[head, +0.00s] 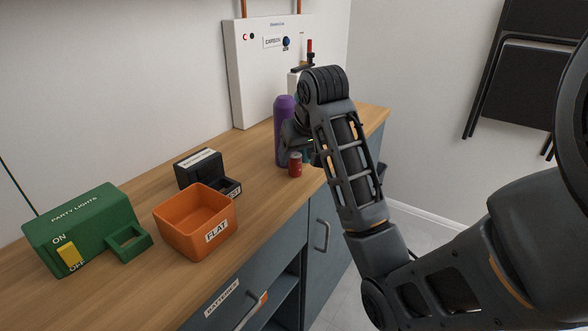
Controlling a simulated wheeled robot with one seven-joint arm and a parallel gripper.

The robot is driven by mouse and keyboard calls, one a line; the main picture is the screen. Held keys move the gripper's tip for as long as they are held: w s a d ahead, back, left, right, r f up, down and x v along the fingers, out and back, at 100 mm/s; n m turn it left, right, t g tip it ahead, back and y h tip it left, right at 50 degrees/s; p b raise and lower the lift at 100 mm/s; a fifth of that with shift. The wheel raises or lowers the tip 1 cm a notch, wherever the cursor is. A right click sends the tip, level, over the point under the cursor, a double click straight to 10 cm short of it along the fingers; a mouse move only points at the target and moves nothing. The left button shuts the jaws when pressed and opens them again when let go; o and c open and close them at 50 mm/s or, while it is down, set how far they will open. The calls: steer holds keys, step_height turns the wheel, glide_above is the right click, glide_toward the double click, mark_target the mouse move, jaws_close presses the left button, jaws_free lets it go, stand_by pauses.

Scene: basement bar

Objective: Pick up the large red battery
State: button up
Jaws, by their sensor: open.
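A short red cylinder (295,165) with a darker top, which looks like the large red battery, stands upright on the wooden counter near its front edge. My gripper (300,142) is beside and just above it, partly hidden behind my own forearm and wrist. Its jaws are open. I cannot tell whether the fingers are around the battery or only near it.
A tall purple cylinder (284,108) stands close behind my gripper. A black device (199,170), an orange bin (181,234) marked FLAT and a green PARTY LIGHTS box (85,222) stand to the left. A white panel (250,85) is behind. Grey cabinets (322,205) lie below the counter.

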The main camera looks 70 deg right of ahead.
mark_target(297, 156)
steer(key=x, duration=0.4)
steer(key=shift+d+f, duration=0.1)
steer(key=shift+f, duration=0.15)
steer(key=c, duration=1.1)
steer(key=shift+c, duration=0.2)
steer(key=shift+r, duration=0.2)
